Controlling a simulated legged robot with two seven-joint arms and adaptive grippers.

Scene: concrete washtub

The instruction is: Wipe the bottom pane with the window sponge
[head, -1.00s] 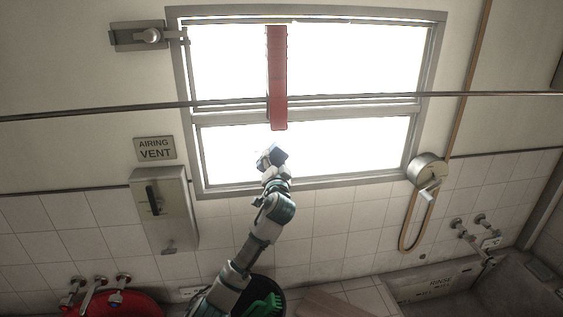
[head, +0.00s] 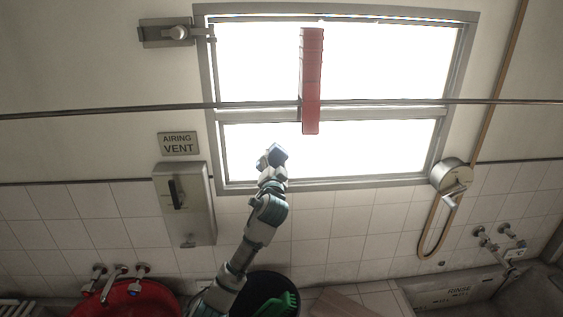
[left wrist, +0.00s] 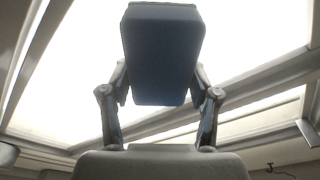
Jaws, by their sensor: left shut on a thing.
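The bottom pane (head: 370,150) is the bright lower part of the window, below the middle bar. My left gripper (head: 271,160) is raised in front of the left half of this pane. In the left wrist view the gripper (left wrist: 160,85) is shut on a dark blue block, the window sponge (left wrist: 160,50), with one finger on each side. The sponge also shows in the head view (head: 277,151) as a small dark block at the arm's tip. I cannot tell whether it touches the glass. My right gripper is not in view.
A red cloth-like strip (head: 311,80) hangs over a horizontal rail (head: 400,103) in front of the window. A grey dispenser (head: 185,205) is on the wall at left, a crank box (head: 451,176) at right. A red basin (head: 130,300) and a dark bucket (head: 262,285) stand below.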

